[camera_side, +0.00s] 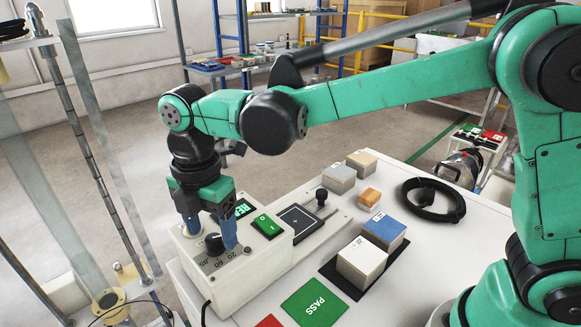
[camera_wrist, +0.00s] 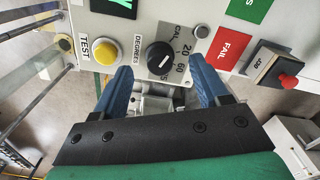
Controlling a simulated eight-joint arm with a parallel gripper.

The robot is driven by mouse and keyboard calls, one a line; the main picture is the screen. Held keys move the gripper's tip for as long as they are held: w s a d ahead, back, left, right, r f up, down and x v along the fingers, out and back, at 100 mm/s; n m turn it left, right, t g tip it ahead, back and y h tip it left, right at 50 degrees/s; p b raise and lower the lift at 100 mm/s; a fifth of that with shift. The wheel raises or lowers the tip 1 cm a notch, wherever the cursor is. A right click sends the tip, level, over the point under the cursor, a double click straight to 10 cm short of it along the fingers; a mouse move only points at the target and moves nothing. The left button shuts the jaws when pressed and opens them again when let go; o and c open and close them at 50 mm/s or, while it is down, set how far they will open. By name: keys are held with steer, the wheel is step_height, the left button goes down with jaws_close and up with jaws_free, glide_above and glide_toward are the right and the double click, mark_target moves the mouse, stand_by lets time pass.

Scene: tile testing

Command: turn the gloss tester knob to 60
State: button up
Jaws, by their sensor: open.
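The gloss tester (camera_side: 245,275) is a white box at the table's left edge. Its black round knob (camera_side: 214,243) stands on the front panel and also shows in the wrist view (camera_wrist: 158,56). The knob has a short white mark; I cannot tell surely which number it points at. A grey dial plate (camera_wrist: 180,42) beside it reads CAL, 20, 60 and a partly hidden 85. My gripper (camera_side: 210,240) points down with its two blue fingers apart, one on each side of the knob. In the wrist view, gaps show between the fingers (camera_wrist: 160,66) and the knob.
A yellow TEST button (camera_wrist: 103,52) is left of the knob. A red FAIL plate (camera_wrist: 232,47) and a JOG box with a red button (camera_wrist: 289,81) are at right. Tile blocks (camera_side: 361,262), a green PASS plate (camera_side: 314,300) and a coiled black cable (camera_side: 432,200) lie on the table.

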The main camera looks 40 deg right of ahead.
steer(key=shift+f, duration=0.75)
jaws_close()
